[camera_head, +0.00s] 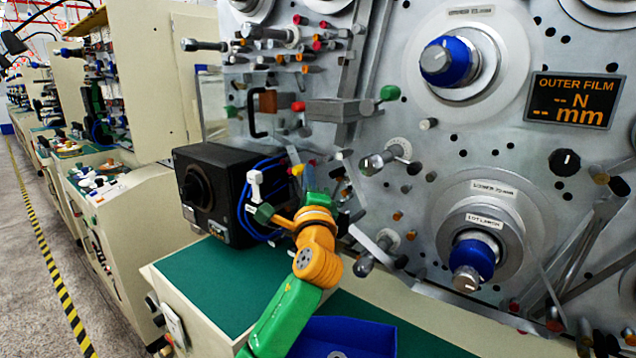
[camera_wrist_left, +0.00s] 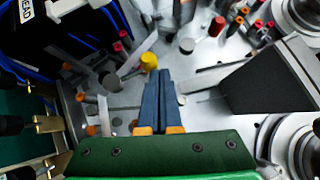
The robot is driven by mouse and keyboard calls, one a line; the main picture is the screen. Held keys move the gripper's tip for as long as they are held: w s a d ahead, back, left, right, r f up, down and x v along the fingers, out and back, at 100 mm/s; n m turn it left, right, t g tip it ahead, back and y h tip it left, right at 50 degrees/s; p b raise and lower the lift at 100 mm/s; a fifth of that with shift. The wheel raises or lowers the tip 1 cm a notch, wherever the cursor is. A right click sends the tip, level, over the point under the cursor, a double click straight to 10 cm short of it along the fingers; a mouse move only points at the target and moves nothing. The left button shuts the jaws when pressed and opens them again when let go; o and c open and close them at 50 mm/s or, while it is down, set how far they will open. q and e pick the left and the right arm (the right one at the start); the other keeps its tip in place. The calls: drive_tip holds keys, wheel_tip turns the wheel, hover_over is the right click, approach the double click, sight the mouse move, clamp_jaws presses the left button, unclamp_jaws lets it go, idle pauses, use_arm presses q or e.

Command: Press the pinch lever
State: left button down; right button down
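My left gripper (camera_wrist_left: 160,92) is shut in the left wrist view, its two dark blue fingers side by side with nothing seen between them. Their tips point at the metal panel, just below a yellow knob (camera_wrist_left: 149,62); contact cannot be told. In the head view my orange wrist hides most of the gripper, beside the black box and in front of the panel. Several levers and rollers sit around it, among them a knobbed lever (camera_head: 371,164) to its right. I cannot tell which one is the pinch lever. My right gripper is not in view.
A black box (camera_head: 212,190) with blue cables stands close to the left. In the left wrist view a dark block (camera_wrist_left: 265,88) juts out right of the fingers. Large spindles (camera_head: 471,257) fill the panel's right side.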

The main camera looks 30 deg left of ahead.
sight(298, 168)
use_arm(q)
drive_tip(key=shift+w+a+r+p, duration=0.1)
drive_tip(key=shift+a+r+p, duration=0.2)
drive_tip(key=shift+a+p, duration=0.3)
drive_tip(key=shift+a+r+p, duration=0.3)
drive_tip(key=shift+a+p, duration=0.05)
drive_tip(key=shift+a, duration=0.45)
